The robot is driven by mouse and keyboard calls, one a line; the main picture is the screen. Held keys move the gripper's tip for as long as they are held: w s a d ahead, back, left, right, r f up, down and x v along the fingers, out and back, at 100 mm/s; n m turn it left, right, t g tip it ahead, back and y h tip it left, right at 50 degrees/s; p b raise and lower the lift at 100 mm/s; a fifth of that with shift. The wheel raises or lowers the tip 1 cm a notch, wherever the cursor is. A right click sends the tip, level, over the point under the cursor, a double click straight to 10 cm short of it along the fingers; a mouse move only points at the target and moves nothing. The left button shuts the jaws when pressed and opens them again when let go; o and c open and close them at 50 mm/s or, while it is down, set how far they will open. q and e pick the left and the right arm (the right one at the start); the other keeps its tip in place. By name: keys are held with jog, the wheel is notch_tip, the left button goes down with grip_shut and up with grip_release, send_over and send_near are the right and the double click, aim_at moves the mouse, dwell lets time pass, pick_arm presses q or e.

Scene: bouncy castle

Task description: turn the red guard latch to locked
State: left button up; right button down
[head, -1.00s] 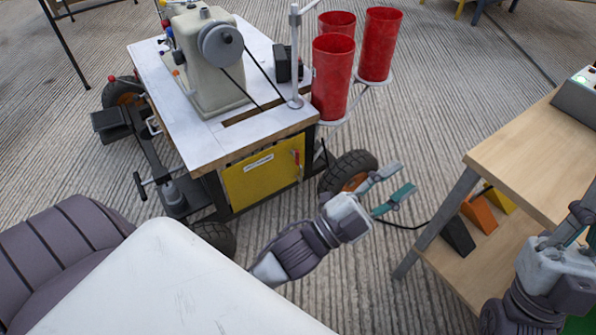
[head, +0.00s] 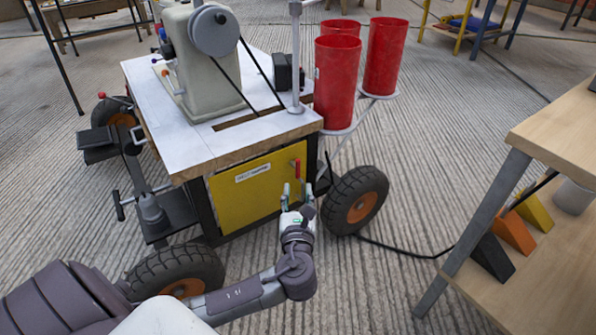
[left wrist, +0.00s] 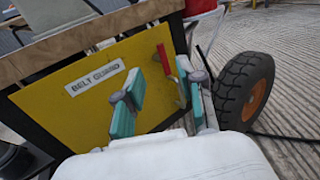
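The red guard latch (head: 296,168) is on the right part of the yellow belt guard panel (head: 246,190), under the sewing machine cart's top. In the left wrist view the latch (left wrist: 164,60) shows as a small, slightly tilted red bar. My left gripper (head: 295,190) is just below and in front of the latch in the head view. Its teal fingers are apart and empty, and in the left wrist view the latch lies beyond the gap between the fingertips (left wrist: 160,85). I see no contact. My right gripper is out of view.
A black cart wheel (head: 355,200) stands just right of the panel, another (head: 177,273) at front left. Red cylinders (head: 337,82) rise above the right side. A wooden bench (head: 560,130) is at right.

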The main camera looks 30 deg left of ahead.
aim_at(298, 164)
pick_arm(q)
jog(key=b+x, duration=0.2)
jog(key=x, duration=0.3)
jog(key=b+x, duration=0.3)
jog(key=x, duration=0.1)
jog(key=shift+w+a+f, duration=0.2)
jog(key=shift+w, duration=0.1)
jog(key=shift+w+a+r, duration=0.15)
jog(key=shift+w+a, duration=0.15)
jog(key=shift+w, duration=0.15)
grip_shut()
